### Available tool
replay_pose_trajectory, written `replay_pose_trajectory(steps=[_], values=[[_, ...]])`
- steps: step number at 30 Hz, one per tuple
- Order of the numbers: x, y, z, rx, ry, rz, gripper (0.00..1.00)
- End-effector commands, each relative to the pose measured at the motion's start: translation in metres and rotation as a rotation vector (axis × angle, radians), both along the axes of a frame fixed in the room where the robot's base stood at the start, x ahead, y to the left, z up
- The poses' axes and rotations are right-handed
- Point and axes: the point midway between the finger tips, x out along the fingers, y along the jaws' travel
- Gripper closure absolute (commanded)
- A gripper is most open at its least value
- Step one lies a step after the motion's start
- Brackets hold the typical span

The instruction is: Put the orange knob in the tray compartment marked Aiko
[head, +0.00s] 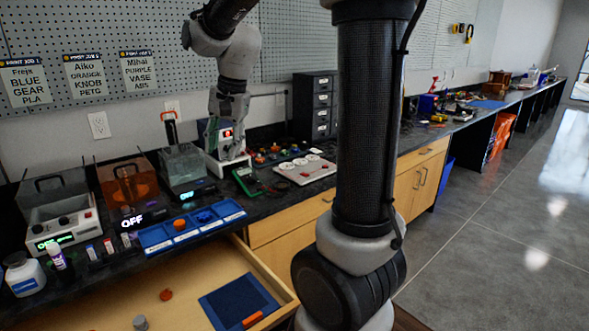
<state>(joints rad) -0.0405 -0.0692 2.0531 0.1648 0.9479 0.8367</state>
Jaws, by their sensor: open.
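A blue tray (158,247) with several compartments and white labels along its front edge lies on the dark counter. The label writing is too small to read, so I cannot tell which compartment is marked Aiko. A round orange piece (179,225), which looks like the knob, sits in a middle compartment. A dark blue piece lies in the tray to its right. My gripper (222,140) is open and points down at the back of the counter, in front of a white device (232,163). I see nothing held, though its fingertips are small and partly unclear.
A poster (86,76) reads "Aiko ORANGE KNOB PETG". An open wooden drawer (262,262) below the tray holds a blue mat and small orange pieces. Lidded machines (128,190) stand left behind the tray. A green meter (247,181) and white-topped board (303,170) lie right.

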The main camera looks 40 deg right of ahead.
Motion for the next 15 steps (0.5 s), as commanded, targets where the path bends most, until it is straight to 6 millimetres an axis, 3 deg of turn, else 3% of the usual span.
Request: replay_pose_trajectory(steps=[1, 4, 9, 12, 15], values=[[-0.028, -0.007, 0.011, -0.033, -0.037, 0.083, 0.59], [-0.081, -0.019, 0.021, -0.114, -0.097, 0.271, 0.59], [-0.160, -0.036, 0.018, -0.253, -0.173, 0.562, 0.59], [-0.191, -0.043, 0.010, -0.317, -0.198, 0.688, 0.59], [-0.209, -0.047, 0.003, -0.360, -0.212, 0.768, 0.59]])
